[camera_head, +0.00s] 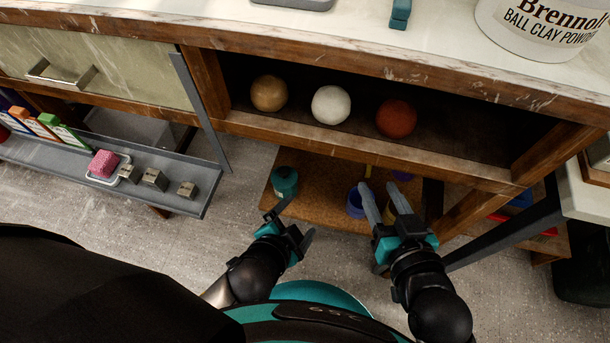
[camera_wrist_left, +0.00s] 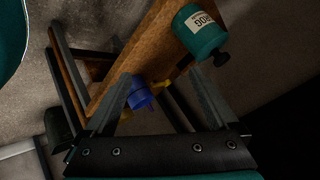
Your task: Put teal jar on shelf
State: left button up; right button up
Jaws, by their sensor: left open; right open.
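The teal jar (camera_head: 285,182) stands at the left end of the low brown board (camera_head: 325,185) under the workbench. In the left wrist view the teal jar (camera_wrist_left: 197,38) shows a pale label and a dark cap, near the board's edge. My left gripper (camera_head: 296,216) is open and empty, just below the jar in the head view and apart from it. In the left wrist view its fingers (camera_wrist_left: 163,78) are spread, with the jar beyond and right of them. My right gripper (camera_head: 384,190) is open over the board's right part, in front of a purple-blue container (camera_head: 355,204).
An open compartment above holds a tan ball (camera_head: 269,93), a white ball (camera_head: 331,105) and a red-brown ball (camera_head: 396,118). A grey tray (camera_head: 75,158) at left holds a pink block and metal blocks. A white bucket (camera_head: 545,25) stands on the worktop (camera_head: 200,20).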

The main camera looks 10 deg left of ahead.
pick_arm(q)
notch_tip(320, 180, up, 13)
jog(key=w+d+n+t+h, duration=0.1)
jog(key=w+n+t+h, duration=0.1)
jog(key=n, duration=0.5)
jog(key=shift+w+t+h, duration=0.25)
jog(key=shift+t+h, duration=0.25)
jog(key=shift+p, duration=0.4)
